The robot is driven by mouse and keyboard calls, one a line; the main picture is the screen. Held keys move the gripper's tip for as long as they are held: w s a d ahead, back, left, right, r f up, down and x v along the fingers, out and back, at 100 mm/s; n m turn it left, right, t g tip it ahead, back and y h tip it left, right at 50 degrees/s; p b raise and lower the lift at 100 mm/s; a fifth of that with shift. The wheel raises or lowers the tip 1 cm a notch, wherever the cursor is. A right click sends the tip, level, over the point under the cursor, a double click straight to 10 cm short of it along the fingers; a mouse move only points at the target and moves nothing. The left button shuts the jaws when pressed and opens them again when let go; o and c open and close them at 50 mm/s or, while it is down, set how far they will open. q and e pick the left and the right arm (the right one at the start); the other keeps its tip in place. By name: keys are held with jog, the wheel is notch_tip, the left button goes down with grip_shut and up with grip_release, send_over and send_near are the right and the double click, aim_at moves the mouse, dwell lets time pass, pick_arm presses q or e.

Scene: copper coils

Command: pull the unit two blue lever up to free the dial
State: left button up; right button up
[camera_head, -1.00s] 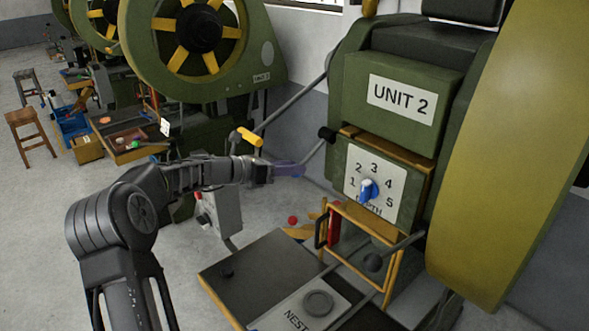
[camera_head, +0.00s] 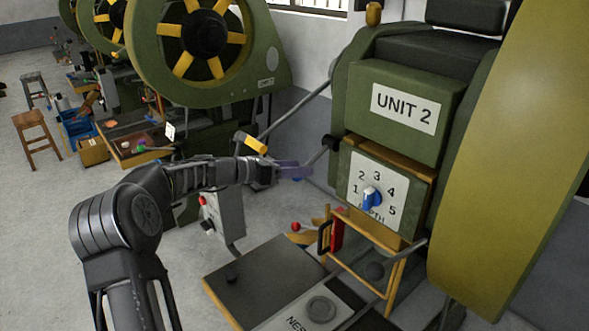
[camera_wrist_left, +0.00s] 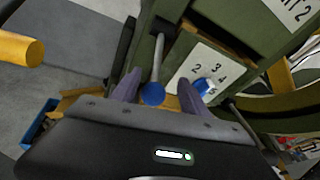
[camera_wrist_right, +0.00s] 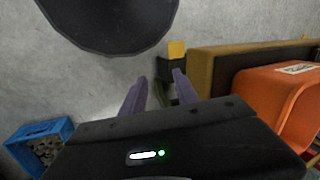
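The unit two machine (camera_head: 400,85) is green, with a white dial plate and a blue dial (camera_head: 372,198); the dial also shows in the left wrist view (camera_wrist_left: 204,86). The blue lever is a grey rod (camera_head: 320,155) slanting down-left from a dark pivot beside the dial box. Its blue ball end (camera_wrist_left: 153,94) shows in the left wrist view. My left gripper (camera_head: 300,172) is at the lever's lower end, its purple fingers apart on either side of the ball; contact cannot be told. My right gripper (camera_wrist_right: 160,90) is open and empty, outside the head view.
A yellow-handled lever (camera_head: 255,143) stands just left of and above my left gripper. Below the dial are a yellow frame (camera_head: 392,275) and the dark nest table (camera_head: 255,275). In the right wrist view, an orange bin (camera_wrist_right: 275,105) stands right and a blue crate (camera_wrist_right: 40,145) left.

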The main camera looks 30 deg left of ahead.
pick_arm(q)
jog(key=shift+s+a+f, duration=0.1)
jog(key=shift+a+f, duration=0.05)
jog(key=shift+a, duration=0.05)
jog(key=shift+s, duration=0.1)
jog(key=shift+s+a, duration=0.25)
jog(key=b+v, duration=0.2)
jog(key=v, duration=0.5)
dwell(0.3)
